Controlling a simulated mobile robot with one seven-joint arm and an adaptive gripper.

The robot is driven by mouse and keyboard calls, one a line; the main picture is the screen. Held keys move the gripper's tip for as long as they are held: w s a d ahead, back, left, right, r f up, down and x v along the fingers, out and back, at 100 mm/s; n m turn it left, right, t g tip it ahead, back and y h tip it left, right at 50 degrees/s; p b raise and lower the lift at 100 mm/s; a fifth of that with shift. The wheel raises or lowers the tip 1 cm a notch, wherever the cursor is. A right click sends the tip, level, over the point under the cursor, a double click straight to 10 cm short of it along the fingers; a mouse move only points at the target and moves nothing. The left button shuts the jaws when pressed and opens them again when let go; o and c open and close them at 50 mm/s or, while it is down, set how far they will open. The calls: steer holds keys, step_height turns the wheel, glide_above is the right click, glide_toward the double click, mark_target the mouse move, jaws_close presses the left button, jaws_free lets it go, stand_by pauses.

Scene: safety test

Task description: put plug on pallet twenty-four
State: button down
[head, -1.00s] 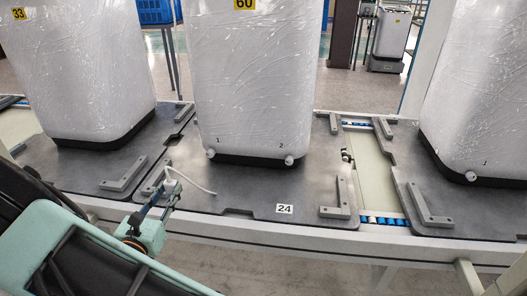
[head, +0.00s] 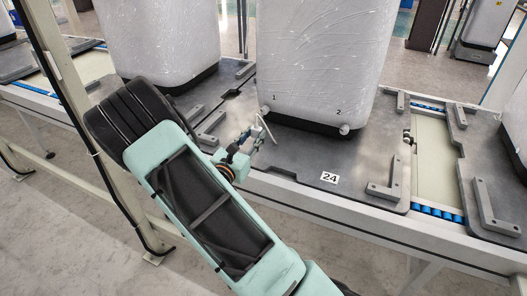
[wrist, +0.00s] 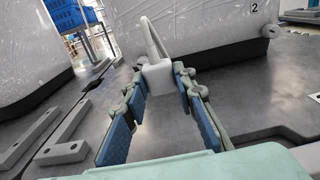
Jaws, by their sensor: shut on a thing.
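My gripper (head: 243,140) is low over the left front part of pallet 24. In the wrist view its blue-padded fingers (wrist: 160,90) are closed around a white plug (wrist: 158,74). A white cable (wrist: 151,38) loops up from the plug; the cable also shows in the head view (head: 266,128), near the wrapped unit's lower left corner. Pallet 24 (head: 300,158) is a dark grey plate with a white "24" label (head: 329,178) on its front edge. I cannot tell whether the plug touches the pallet.
A wrapped white unit (head: 320,60) stands on pallet 24, with white knobs marked 1 (head: 265,109) and 2 (head: 344,129). Grey brackets (head: 388,187) stand along the pallet's sides. Another wrapped unit (head: 160,40) stands to the left. Bare pallet surface lies in front of the unit.

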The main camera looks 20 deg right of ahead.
steer(key=b, duration=0.1)
glide_above(260, 154)
steer(key=f, duration=0.4)
steer(key=shift+s+a+f, duration=0.1)
steer(key=shift+s+f, duration=0.1)
steer(key=shift+f, duration=0.15)
steer(key=shift+w+f+b, duration=0.15)
steer(key=shift+f+b, duration=0.65)
steer(key=shift+f, duration=0.95)
steer(key=shift+f, duration=0.1)
steer(key=shift+f, duration=0.15)
steer(key=c, duration=1.6)
jaws_free()
steer(key=shift+r, duration=0.3)
steer(key=p+v, duration=0.2)
steer(key=v, duration=0.9)
steer(key=shift+s+a+p, duration=0.2)
steer(key=shift+s+p, duration=0.15)
